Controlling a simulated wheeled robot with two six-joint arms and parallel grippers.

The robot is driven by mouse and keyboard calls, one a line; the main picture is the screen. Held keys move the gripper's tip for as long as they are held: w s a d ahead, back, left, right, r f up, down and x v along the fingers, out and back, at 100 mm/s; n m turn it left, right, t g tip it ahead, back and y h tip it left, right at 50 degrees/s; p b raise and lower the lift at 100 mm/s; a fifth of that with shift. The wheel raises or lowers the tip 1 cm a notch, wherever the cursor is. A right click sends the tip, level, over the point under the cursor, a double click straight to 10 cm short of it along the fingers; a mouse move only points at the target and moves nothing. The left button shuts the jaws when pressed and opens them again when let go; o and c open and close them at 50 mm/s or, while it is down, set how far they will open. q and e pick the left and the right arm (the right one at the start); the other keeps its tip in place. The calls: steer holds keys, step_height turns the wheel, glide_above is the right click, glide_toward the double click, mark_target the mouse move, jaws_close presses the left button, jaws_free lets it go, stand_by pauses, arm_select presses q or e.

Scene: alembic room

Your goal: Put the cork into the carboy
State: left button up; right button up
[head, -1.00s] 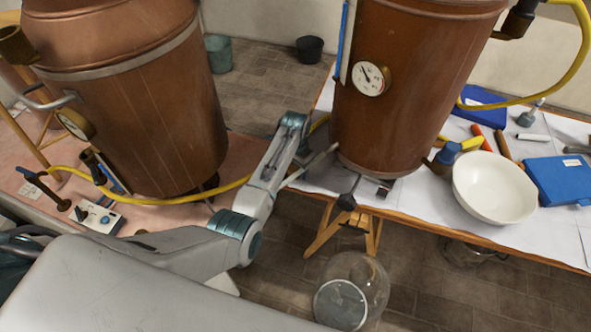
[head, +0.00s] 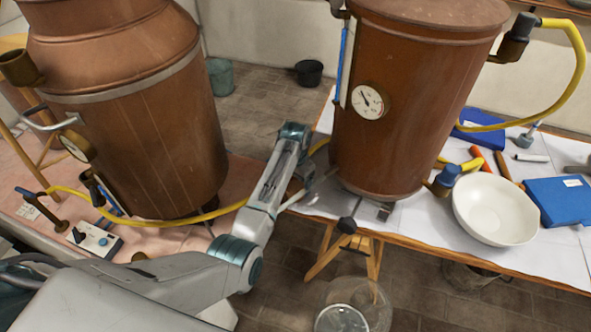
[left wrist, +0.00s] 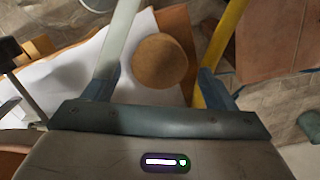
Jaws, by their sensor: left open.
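The cork (left wrist: 160,60) shows as a round brown disc in the left wrist view, between the fingers of my left gripper (left wrist: 165,50). The gripper is open, and I see no grip on the cork. In the head view my left gripper (head: 312,185) is at the near left edge of the white-covered table, by the foot of the right copper still. The cork cannot be made out there. The carboy (head: 378,297), a clear round glass vessel, stands on the floor below the table edge, partly cut off by the picture's bottom. My right gripper is not in view.
The right copper still (head: 410,110) stands on the white-covered table (head: 400,230), with a white bowl (head: 495,208) and blue boxes beside it. The left copper still (head: 130,130) stands on a pink table. A yellow hose (head: 180,220) runs behind my left arm. Tiled floor lies between the tables.

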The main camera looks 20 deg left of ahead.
mark_target(295, 188)
arm_select(q)
step_height(295, 188, up, 6)
steer(key=shift+r+b, duration=0.25)
steer(key=shift+b, duration=0.25)
steer(key=shift+r, duration=0.6)
